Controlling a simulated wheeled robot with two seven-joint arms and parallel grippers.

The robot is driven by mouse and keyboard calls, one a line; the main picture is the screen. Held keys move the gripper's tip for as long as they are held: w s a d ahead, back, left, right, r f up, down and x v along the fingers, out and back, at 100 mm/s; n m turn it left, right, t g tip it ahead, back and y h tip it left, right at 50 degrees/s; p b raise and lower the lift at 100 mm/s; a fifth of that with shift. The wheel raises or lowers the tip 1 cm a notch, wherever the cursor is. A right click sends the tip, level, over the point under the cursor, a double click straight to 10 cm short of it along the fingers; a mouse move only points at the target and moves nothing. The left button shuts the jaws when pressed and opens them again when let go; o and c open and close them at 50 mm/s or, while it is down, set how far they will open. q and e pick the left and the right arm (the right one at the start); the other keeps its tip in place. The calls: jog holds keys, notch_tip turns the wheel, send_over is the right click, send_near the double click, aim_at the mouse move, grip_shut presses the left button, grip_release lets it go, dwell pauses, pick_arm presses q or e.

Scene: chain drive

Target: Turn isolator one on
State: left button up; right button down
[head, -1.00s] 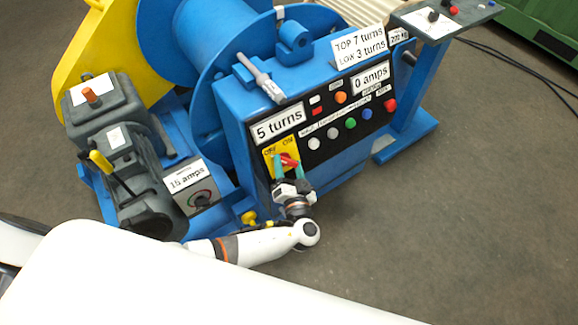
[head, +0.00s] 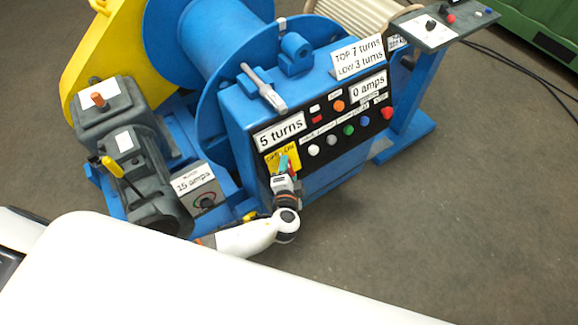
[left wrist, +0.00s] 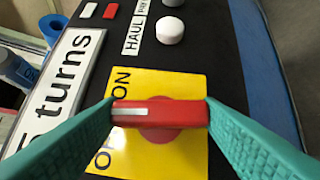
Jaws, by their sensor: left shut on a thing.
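The isolator is a red bar handle (left wrist: 165,114) on a yellow plate (left wrist: 183,87), on the front of the blue control box. In the left wrist view the handle lies level across the picture. Its white-striped end points left, between the "ON" label and a partly hidden label starting with "O". My left gripper (head: 286,165) is shut on the handle, with one teal finger at each end of the bar. In the head view the yellow plate (head: 272,162) shows beside the fingers, which largely hide the handle. My right gripper is not in view.
Above the plate is a "5 turns" display (head: 279,133). Coloured buttons (head: 349,130) run to its right; a white button (left wrist: 170,30) is nearest. A grey motor (head: 140,180) and a "15 amps" box (head: 200,190) stand left. The floor on the right is clear.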

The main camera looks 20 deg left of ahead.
pick_arm(q)
jog(key=m+g+p, duration=0.1)
jog(key=m+p, duration=0.1)
jog(key=p, duration=0.1)
jog(key=r+m+g+h+p, duration=0.1)
jog(key=m+g+p, duration=0.1)
jog(key=p, duration=0.2)
jog(key=m+g+p, duration=0.1)
jog(key=m+p, duration=0.1)
jog(key=p, duration=0.1)
jog(key=shift+w+r+m+h, duration=0.2)
jog(key=shift+m+h, duration=0.1)
jog(key=shift+m, duration=0.1)
jog(key=shift+f+m+g+p, duration=0.15)
jog(key=shift+m+g+p, duration=0.45)
jog(key=shift+p, duration=0.55)
jog(key=shift+f+m+p, duration=0.1)
jog(key=shift+m+p, duration=0.2)
jog(key=shift+p, duration=0.05)
jog(key=shift+g, duration=0.3)
jog(key=o, duration=1)
